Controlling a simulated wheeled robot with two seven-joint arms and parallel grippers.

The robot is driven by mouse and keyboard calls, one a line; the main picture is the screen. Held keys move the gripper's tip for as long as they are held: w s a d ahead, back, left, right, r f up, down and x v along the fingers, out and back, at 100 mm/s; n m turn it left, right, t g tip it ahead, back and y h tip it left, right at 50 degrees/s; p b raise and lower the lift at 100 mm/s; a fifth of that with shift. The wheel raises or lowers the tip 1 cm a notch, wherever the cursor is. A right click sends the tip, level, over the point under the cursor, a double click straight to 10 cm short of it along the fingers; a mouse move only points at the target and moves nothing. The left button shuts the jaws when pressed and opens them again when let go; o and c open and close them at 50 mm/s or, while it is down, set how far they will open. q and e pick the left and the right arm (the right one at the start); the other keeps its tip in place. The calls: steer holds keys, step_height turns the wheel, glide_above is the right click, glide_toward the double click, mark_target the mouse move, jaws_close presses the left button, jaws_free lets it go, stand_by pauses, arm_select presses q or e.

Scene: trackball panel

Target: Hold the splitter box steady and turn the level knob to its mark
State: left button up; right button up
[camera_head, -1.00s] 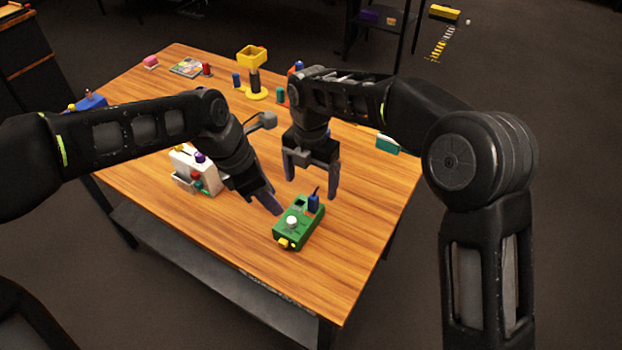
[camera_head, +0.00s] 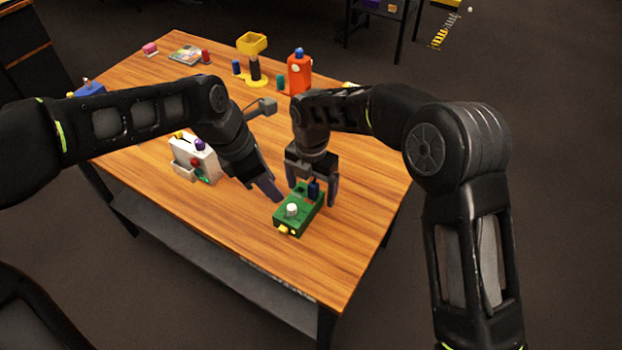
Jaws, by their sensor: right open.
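The green splitter box (camera_head: 300,214) lies on the wooden table near its front right edge. The knob's mark is too small to make out.
A white box with coloured knobs (camera_head: 195,160) stands left of my left gripper. An orange bottle-like object (camera_head: 299,73), a yellow-topped stand (camera_head: 252,46) and small coloured items are at the back. The table (camera_head: 200,222) is clear in front.

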steer(key=shift+f, duration=0.1)
steer(key=shift+c, duration=0.4)
